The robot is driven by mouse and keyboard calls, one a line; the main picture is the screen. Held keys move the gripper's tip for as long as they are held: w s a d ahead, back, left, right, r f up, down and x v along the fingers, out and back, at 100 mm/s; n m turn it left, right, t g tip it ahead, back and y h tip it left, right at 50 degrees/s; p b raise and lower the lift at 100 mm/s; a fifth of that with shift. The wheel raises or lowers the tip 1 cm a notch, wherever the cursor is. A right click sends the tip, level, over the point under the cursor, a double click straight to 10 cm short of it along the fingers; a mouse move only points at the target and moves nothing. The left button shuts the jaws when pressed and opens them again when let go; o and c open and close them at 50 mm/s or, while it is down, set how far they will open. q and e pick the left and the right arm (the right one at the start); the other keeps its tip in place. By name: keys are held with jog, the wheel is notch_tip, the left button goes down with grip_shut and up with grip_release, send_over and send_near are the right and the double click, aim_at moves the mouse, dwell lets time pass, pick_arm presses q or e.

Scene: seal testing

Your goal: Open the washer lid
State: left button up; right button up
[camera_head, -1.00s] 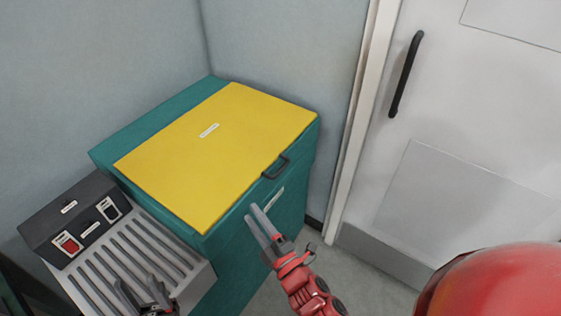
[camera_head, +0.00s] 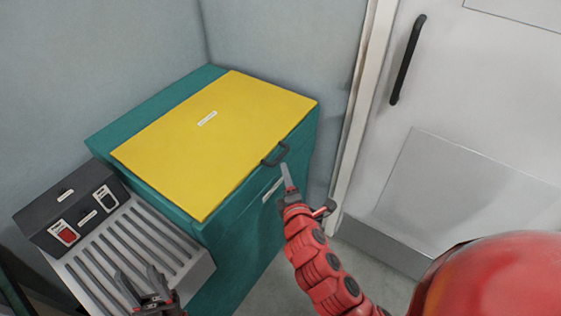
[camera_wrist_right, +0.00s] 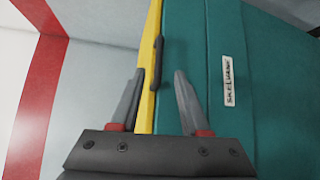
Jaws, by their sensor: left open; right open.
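The washer is a teal box (camera_head: 240,240) with a flat yellow lid (camera_head: 205,150) that lies closed on its top. A dark handle (camera_head: 275,155) sits at the lid's front right edge. My right gripper (camera_head: 287,177) is just in front of and below the handle. In the right wrist view the open fingers (camera_wrist_right: 155,100) point at the lid's edge, with the handle (camera_wrist_right: 157,63) ahead between them, not gripped. My left gripper (camera_head: 140,285) is open and empty above the grey slatted surface at the lower left.
A grey slatted surface (camera_head: 190,245) and a dark control box (camera_head: 72,210) with a red switch stand left of the washer. A white door (camera_head: 480,120) with a black handle is at the right. Walls stand close behind the washer.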

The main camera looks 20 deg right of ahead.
aim_at(280, 156)
jog(key=w, duration=0.3)
jog(key=w+p, duration=0.1)
jog(key=w, duration=0.1)
jog(key=w+d+f, duration=0.1)
jog(key=w, duration=0.2)
jog(key=shift+w+p, duration=0.35)
jog(key=shift+p, duration=0.05)
grip_shut()
dwell(1.0)
